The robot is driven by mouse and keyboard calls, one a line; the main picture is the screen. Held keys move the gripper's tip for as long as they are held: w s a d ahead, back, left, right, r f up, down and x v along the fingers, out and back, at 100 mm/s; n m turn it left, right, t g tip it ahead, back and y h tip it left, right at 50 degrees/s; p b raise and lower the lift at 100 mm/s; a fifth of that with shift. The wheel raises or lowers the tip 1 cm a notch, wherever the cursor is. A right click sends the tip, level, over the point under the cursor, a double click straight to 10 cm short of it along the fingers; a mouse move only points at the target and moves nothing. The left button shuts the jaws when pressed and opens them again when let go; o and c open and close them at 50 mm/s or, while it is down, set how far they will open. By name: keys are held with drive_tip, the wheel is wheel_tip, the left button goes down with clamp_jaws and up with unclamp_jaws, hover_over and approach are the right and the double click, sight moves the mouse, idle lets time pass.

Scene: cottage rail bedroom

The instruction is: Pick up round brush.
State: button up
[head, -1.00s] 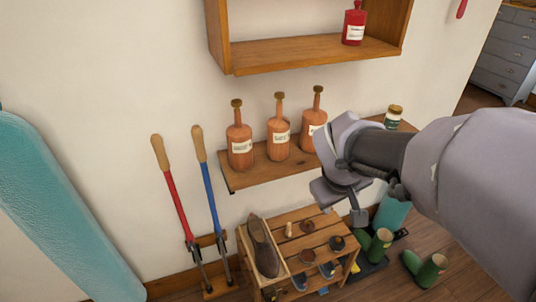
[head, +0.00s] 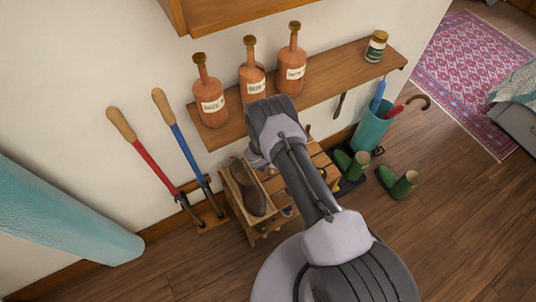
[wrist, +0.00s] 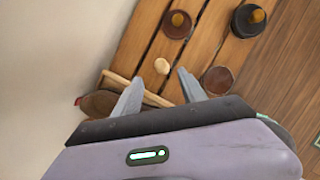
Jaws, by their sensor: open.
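A small pale round-topped piece (wrist: 161,66), probably the round brush, stands on the slatted wooden crate top (wrist: 150,28) in the wrist view. My gripper (wrist: 160,80) is open, its two fingers pointing toward this piece. It shows just beyond the fingertips, midway between them; I cannot tell the height gap. Nothing is between the fingers. In the head view my arm hides the piece and most of my gripper above the crate.
A brown shoe (head: 247,190) lies in the tray at left. A shelf with bottles (head: 340,75) overhangs behind; boots (head: 400,184) stand right.

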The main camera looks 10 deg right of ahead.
drive_tip(key=b+x, duration=0.1)
drive_tip(key=x, duration=0.1)
drive_tip(key=b+x, duration=0.3)
drive_tip(key=x, duration=0.1)
drive_tip(key=shift+s+d+f, duration=0.15)
drive_tip(key=shift+s+f, duration=0.15)
drive_tip(key=shift+f, duration=0.1)
drive_tip(key=b+x, duration=0.5)
drive_tip(key=shift+w+d+r, duration=0.15)
drive_tip(key=shift+w, duration=0.2)
drive_tip(key=shift+r, duration=0.2)
clamp_jaws()
